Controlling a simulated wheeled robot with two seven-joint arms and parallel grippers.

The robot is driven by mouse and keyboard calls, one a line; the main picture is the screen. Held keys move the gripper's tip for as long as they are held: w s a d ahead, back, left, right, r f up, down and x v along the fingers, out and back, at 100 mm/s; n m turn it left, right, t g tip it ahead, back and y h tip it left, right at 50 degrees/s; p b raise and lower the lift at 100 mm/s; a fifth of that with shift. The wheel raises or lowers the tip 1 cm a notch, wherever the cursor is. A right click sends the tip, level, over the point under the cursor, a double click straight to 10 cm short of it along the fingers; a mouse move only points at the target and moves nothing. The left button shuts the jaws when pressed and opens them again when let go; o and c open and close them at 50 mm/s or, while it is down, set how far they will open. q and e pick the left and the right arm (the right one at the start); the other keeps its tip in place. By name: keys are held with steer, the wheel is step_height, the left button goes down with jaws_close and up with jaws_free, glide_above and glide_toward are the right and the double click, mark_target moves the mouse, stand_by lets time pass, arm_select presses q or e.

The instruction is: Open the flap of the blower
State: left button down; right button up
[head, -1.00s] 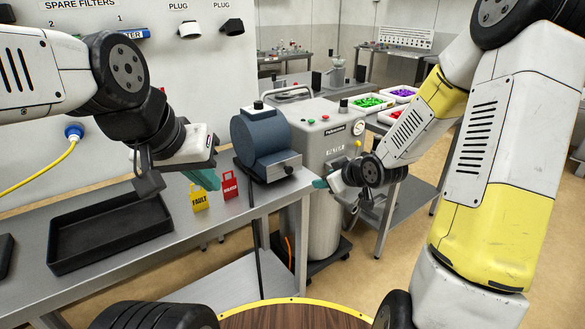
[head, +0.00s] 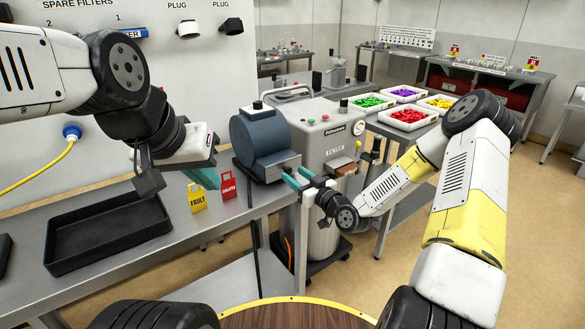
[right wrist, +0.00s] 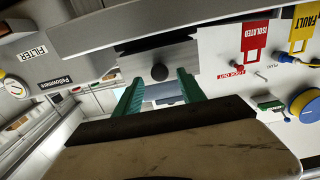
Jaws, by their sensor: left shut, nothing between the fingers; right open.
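The blower (head: 258,138) is a dark blue drum on the bench's right end, with a grey box-like front (head: 277,167). In the right wrist view a grey panel, which looks like the flap (right wrist: 180,58), carries a round black knob (right wrist: 159,73). The flap appears closed, though its edges are hard to make out. My right gripper (head: 296,178) is open beside the blower's front. In the right wrist view its green fingers (right wrist: 157,84) point at the panel, with the knob in line with the gap; contact cannot be told. My left gripper (head: 207,180) is shut and empty, left of the blower.
A black tray (head: 108,233) lies on the bench at left. A grey filter unit (head: 322,140) stands right behind the blower. Bins of coloured parts (head: 408,117) sit further back.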

steer(key=shift+x, duration=1)
jaws_close()
